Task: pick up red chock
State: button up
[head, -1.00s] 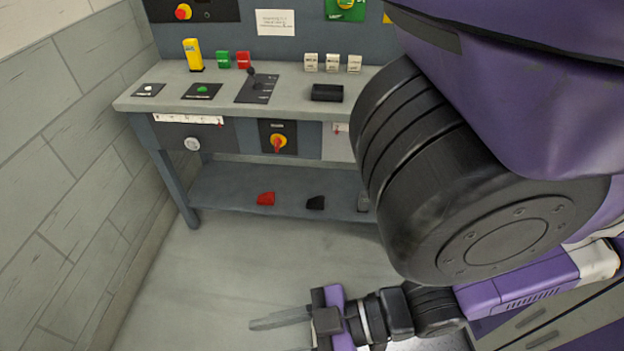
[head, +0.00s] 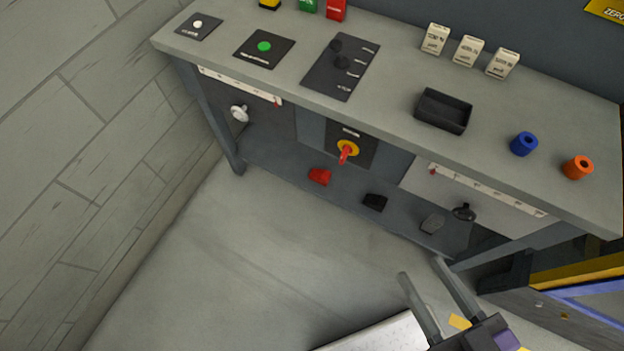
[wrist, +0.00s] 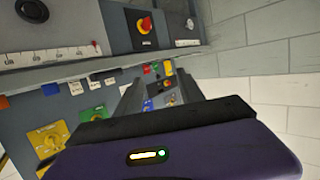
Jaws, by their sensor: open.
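The red chock (head: 319,176) lies on the lower shelf of the workbench in the head view, below the red and yellow rotary switch. A black chock (head: 375,202) and a grey chock (head: 432,223) lie to its right on the same shelf. My gripper (head: 420,270) is at the bottom right of the head view, in front of the bench, with its two fingers apart and nothing between them. It is well to the right of the red chock and not touching it. In the wrist view my fingers (wrist: 155,92) show, and I cannot make out the red chock there.
The bench top (head: 390,100) overhangs the lower shelf. It carries a black tray (head: 443,111), a blue ring (head: 524,144) and an orange ring (head: 578,167). A rotary switch (head: 347,150) sticks out from the front panel. A brick wall (head: 80,130) stands left.

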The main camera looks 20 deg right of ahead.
aim_at(322, 177)
jog(key=z, duration=0.1)
jog(key=i+j, duration=0.4)
jog(key=j, duration=0.15)
jog(key=i+j+u, duration=0.1)
jog(key=i+j, duration=0.3)
jog(key=j, duration=0.2)
jog(key=i+j, duration=0.4)
jog(key=j, duration=0.15)
